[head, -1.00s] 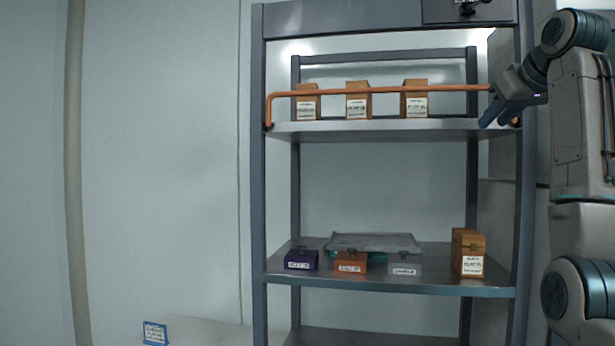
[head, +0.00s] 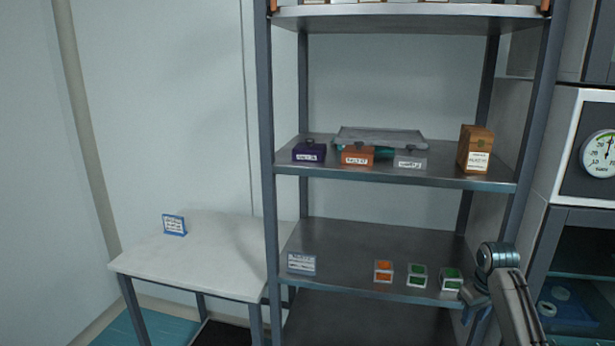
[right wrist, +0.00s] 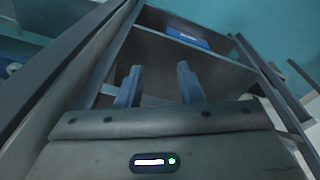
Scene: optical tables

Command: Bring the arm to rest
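My right arm comes in at the lower right of the head view. Its gripper (head: 476,306) points down at the right front corner of the lower shelf, partly hidden behind its own wrist. In the right wrist view the two blue fingers (right wrist: 158,86) stand apart with nothing between them, so the gripper is open and empty. My left arm and gripper are in neither view.
A grey rack's lower shelf (head: 350,245) holds small boxes with orange and green tops (head: 417,276) near the gripper. The middle shelf carries lidded boxes (head: 357,156) and a brown carton (head: 475,150). A cabinet with a dial (head: 603,153) stands right; a white table (head: 195,262) left.

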